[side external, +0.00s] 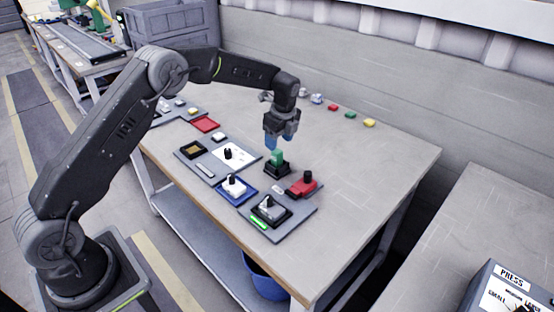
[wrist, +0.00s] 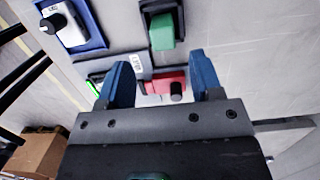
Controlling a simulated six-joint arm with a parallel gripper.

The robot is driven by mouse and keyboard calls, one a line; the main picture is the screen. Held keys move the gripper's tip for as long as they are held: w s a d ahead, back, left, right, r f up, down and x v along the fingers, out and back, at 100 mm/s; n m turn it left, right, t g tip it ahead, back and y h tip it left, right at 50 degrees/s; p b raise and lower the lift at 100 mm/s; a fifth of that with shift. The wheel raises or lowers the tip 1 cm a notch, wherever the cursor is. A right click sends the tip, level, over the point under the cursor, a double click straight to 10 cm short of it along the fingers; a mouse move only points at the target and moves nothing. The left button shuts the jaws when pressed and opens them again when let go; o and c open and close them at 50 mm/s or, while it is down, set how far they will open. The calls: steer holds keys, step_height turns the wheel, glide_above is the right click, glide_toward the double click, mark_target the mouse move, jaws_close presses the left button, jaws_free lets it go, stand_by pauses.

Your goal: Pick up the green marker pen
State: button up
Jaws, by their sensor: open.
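A short bright green bar, which looks like the green marker pen (side external: 259,222), lies near the front edge of a grey mat, beside a black-and-grey knob device (side external: 271,208). In the wrist view a thin strip of bright green (wrist: 95,88) shows left of the left finger, and much of it is hidden. My gripper (side external: 283,145) has blue fingers, points down and is open and empty. It hangs above the table near a green block on a black base (side external: 277,158), away from the bar. In the wrist view my gripper (wrist: 160,65) shows parted fingers.
A red block with a black knob (side external: 302,184) and a white knob on a blue plate (side external: 235,187) stand nearby. Small coloured blocks (side external: 350,115) line the table's back. The table's right side is clear. A blue bin (side external: 265,278) stands below.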

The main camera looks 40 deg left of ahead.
mark_target(277, 152)
steer(key=shift+w+a+f, duration=0.1)
steer(key=shift+a+f, duration=0.1)
steer(key=shift+f, duration=0.85)
steer(key=shift+w+a+f, duration=0.1)
steer(key=shift+a+f, duration=0.15)
steer(key=shift+f, duration=0.75)
steer(key=shift+a+f, duration=0.2)
steer(key=shift+f, duration=0.85)
steer(key=c, duration=1)
steer(key=shift+r, duration=0.1)
